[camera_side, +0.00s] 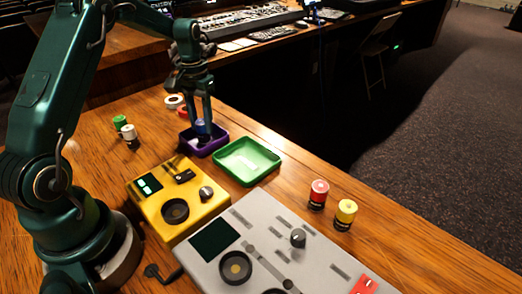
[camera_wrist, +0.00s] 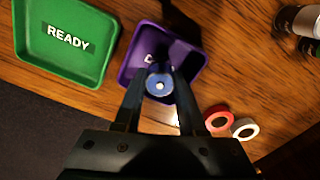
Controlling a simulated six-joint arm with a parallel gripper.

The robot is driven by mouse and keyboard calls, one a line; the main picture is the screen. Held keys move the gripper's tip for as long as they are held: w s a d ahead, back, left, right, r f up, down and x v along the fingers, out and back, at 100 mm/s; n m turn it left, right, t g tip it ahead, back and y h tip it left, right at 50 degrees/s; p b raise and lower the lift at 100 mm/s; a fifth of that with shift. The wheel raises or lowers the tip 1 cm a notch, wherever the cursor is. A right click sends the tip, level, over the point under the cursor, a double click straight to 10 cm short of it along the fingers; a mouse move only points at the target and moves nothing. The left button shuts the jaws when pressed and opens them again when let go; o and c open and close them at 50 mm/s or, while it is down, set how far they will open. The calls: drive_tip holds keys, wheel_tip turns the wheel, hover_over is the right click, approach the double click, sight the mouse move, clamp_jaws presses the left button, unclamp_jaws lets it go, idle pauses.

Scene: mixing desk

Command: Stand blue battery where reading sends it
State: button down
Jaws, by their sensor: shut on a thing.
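My gripper (camera_side: 202,122) is shut on the blue battery (camera_wrist: 159,84), which shows end-on between the fingertips in the wrist view (camera_wrist: 158,88). The battery is upright at the purple tray (camera_wrist: 197,83), within its outline. I cannot tell whether it touches the tray floor. The purple tray's label is mostly hidden; only a "D" shows. The green tray (camera_wrist: 87,72), labelled READY, is beside it and empty. In the side view the yellow tester (camera_side: 150,207) has a small lit display (camera_side: 149,184), too small to read, and its round socket looks empty.
A grey panel (camera_side: 205,272) with knobs fills the front. Red (camera_side: 318,194) and yellow (camera_side: 345,214) batteries stand to its right. Green (camera_side: 120,123) and white (camera_side: 131,137) ones stand at left. Red (camera_wrist: 218,118) and white (camera_wrist: 244,128) rings lie near the purple tray.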

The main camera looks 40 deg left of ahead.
sight(201, 121)
drive_tip(key=shift+f, duration=0.1)
drive_tip(key=shift+c, duration=2.4)
unclamp_jaws()
wheel_tip(201, 121, up, 12)
drive_tip(key=s+d+r+m+t, duration=0.25)
drive_tip(key=s+d+r, duration=0.3)
drive_tip(key=d, duration=0.45)
drive_tip(key=s+d+f+m+t, duration=0.2)
drive_tip(key=s+d+f, duration=0.3)
drive_tip(key=s, duration=0.6)
drive_tip(key=d+t, duration=0.1)
drive_tip(key=d, duration=0.1)
drive_tip(key=shift+d+f, duration=0.15)
drive_tip(key=shift+d, duration=0.15)
drive_tip(key=shift+s, duration=0.1)
